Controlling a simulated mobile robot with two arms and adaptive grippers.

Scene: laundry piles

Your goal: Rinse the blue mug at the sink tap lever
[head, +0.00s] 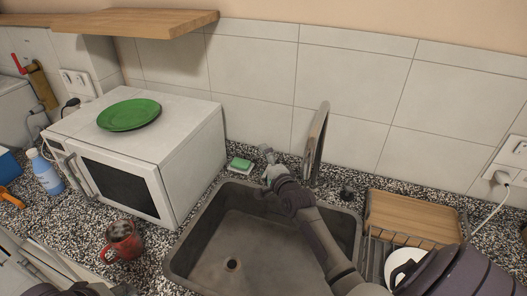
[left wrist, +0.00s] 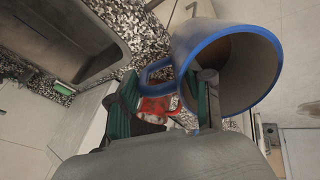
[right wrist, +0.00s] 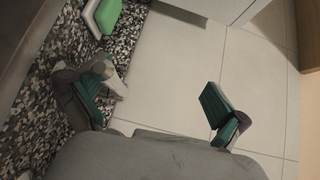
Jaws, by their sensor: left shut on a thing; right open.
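The blue mug (left wrist: 230,65) is grey outside with a blue rim and handle; it shows tilted in the left wrist view, its mouth toward the camera. My left gripper (left wrist: 165,100) is shut on it at the handle side. The mug is out of the head view. The sink (head: 232,225) is empty, and a tall grey tap (head: 317,145) stands behind it. My right gripper (head: 268,168) is at the sink's back edge, left of the tap, open. A grey rounded piece (right wrist: 101,69) is by one of its fingers; I cannot tell if this is the lever.
A green sponge (head: 240,164) lies beside the right gripper. A red mug (head: 122,241) stands in front of the microwave (head: 188,150), which carries a green plate (head: 129,115). A wooden board (head: 410,217) and a dish rack (head: 374,257) are right of the sink.

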